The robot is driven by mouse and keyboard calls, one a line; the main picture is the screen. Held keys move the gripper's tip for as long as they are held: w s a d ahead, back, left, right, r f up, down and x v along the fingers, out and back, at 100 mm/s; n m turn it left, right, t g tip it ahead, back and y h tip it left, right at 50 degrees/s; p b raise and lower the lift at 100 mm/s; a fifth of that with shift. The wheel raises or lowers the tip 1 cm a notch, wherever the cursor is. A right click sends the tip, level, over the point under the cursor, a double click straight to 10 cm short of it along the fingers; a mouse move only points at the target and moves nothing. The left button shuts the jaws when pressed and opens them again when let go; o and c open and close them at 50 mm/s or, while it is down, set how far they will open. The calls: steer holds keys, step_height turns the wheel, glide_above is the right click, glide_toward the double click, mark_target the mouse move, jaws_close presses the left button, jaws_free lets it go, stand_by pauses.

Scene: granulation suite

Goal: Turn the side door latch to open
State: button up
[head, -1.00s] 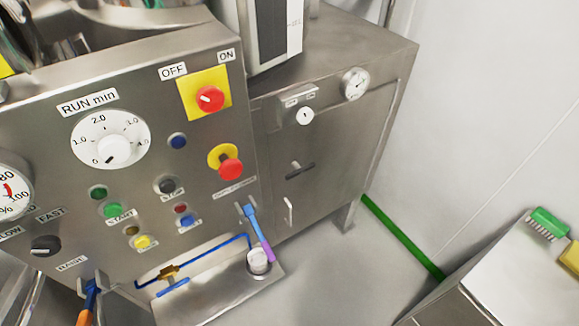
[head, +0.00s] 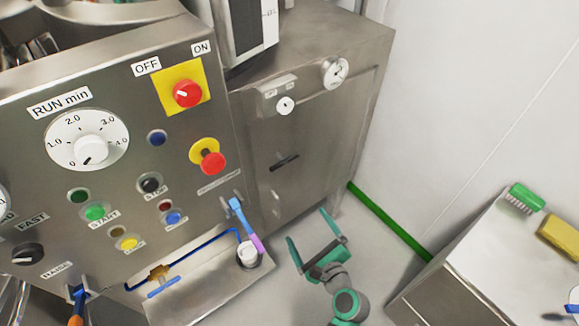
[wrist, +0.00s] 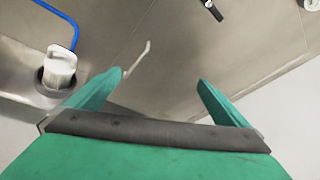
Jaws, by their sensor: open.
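The side door latch (head: 284,161) is a dark bar on the steel side door (head: 300,130) of the cabinet, lying near level with its right end a little raised. In the wrist view the dark latch (wrist: 213,10) shows at the top edge, partly cut off. A thin pale pull handle (wrist: 138,58) is on the door below it; in the head view this handle (head: 275,203) is faint. My green gripper (head: 308,228) is open and empty, below and right of the latch, apart from it. In the wrist view my gripper (wrist: 160,80) has its fingers spread below the latch.
The control panel (head: 120,170) with buttons is at left. A steel ledge (head: 200,295) with a white-capped fitting (head: 247,253) and blue tubing is left of my gripper. Floor between is free.

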mark_target(286, 162)
steer(key=w+r+m+y, duration=0.3)
steer(key=w+r+y, duration=0.3)
steer(key=r, duration=0.6)
steer(key=shift+t+h, duration=0.3)
steer(key=x, duration=0.7)
steer(key=d+x, duration=0.1)
steer(key=x, duration=0.2)
steer(key=shift+w+a+r, duration=0.2)
steer(key=shift+w+a, duration=0.05)
steer(key=shift+w, duration=0.35)
steer(key=shift+c, duration=0.3)
steer(key=c, duration=0.9)
